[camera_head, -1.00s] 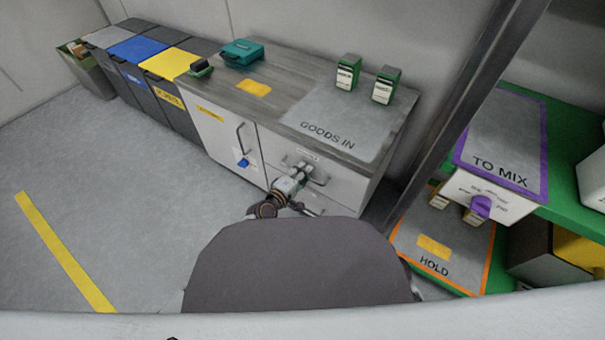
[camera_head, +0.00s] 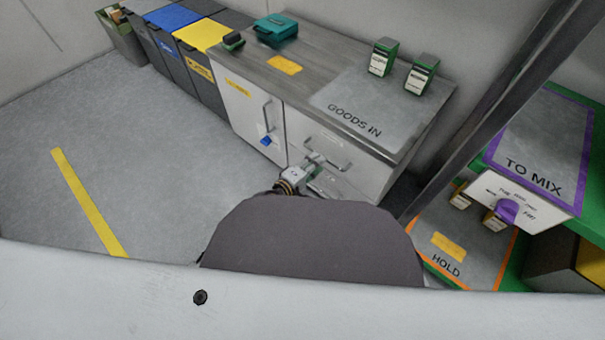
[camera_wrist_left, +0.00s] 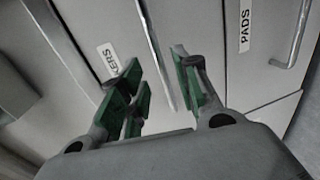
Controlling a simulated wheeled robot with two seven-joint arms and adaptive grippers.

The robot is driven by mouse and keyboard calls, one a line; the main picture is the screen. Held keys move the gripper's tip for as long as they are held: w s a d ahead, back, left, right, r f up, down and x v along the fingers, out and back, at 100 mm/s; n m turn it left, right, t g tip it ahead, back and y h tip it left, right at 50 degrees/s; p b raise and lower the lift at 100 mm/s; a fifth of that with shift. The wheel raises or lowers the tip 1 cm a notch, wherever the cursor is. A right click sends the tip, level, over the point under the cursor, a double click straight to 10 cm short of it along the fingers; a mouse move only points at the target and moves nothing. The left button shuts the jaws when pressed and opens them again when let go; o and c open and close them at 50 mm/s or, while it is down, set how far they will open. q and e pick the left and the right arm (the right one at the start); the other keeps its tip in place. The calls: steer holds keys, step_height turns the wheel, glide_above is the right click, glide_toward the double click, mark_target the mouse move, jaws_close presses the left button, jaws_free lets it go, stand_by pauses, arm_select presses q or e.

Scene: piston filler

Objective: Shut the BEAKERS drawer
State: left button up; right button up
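The BEAKERS drawer (camera_wrist_left: 82,50) shows close up in the left wrist view, its label (camera_wrist_left: 112,59) partly hidden by a finger. It is in the right part of the grey cabinet; its front also shows in the head view (camera_head: 297,124). I cannot tell how far it stands open. My left gripper (camera_wrist_left: 166,92) is open, its green-padded fingers apart. A thin metal bar (camera_wrist_left: 155,50), apparently the handle, shows between them; I see no grip on it. In the head view the left gripper (camera_head: 315,160) is at the drawer fronts. My right gripper is out of view.
The PADS drawer (camera_wrist_left: 262,70) with its bar handle (camera_wrist_left: 299,35) lies beside it. The cabinet top (camera_head: 318,72) holds two green-white boxes and a teal case (camera_head: 276,28). A metal post (camera_head: 500,105) stands right of the cabinet.

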arm_select(q)
steer(key=v, duration=0.6)
steer(key=shift+s, duration=0.15)
steer(key=shift+r, duration=0.1)
stand_by(0.6)
